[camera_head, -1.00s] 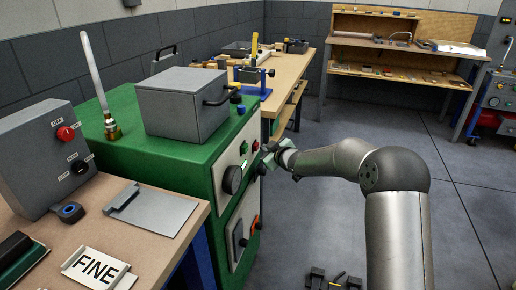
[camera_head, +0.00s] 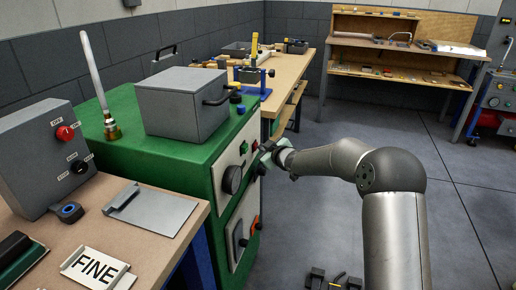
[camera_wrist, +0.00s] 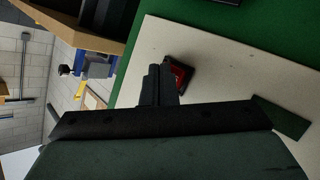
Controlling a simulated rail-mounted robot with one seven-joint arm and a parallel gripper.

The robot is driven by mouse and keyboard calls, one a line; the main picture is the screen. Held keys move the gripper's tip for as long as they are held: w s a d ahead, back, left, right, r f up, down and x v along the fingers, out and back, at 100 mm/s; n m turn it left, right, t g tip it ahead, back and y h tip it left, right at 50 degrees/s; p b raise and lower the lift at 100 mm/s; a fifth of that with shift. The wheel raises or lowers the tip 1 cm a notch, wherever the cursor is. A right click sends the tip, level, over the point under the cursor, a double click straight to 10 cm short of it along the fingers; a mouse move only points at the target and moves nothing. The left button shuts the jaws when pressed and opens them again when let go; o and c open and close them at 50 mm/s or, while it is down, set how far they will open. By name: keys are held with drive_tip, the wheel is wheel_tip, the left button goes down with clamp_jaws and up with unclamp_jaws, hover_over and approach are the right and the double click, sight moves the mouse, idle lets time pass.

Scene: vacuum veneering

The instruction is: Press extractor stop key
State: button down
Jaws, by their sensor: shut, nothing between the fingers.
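A small red key (camera_wrist: 180,75) in a dark frame sits on the pale front panel (camera_wrist: 225,75) of the green machine in the wrist view. No label on it is readable. My gripper (camera_wrist: 158,82) is shut and empty, its dark fingertips just left of the red key and partly overlapping its frame. I cannot tell whether they touch the key or panel. In the head view my gripper (camera_head: 264,152) is at the upper right of the machine's front panel (camera_head: 221,165), and another dark reddish button (camera_head: 243,148) shows just left of it.
A large black knob (camera_head: 232,180) and a lower switch box with an orange-red handle (camera_head: 255,223) stick out from the machine's front. A grey box (camera_head: 180,105) stands on its green top. A wooden workbench (camera_head: 290,88) stands behind. The floor right of my arm is open.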

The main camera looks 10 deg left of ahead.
idle(0.4)
drive_tip(key=shift+s+d+p, duration=0.15)
drive_tip(key=shift+d+p, duration=0.2)
drive_tip(key=shift+d, duration=0.45)
drive_tip(key=shift+d, duration=0.1)
drive_tip(key=d, duration=0.1)
drive_tip(key=d+p, duration=0.1)
drive_tip(key=d, duration=0.1)
drive_tip(key=d+p, duration=0.1)
drive_tip(key=shift+s+d, duration=0.4)
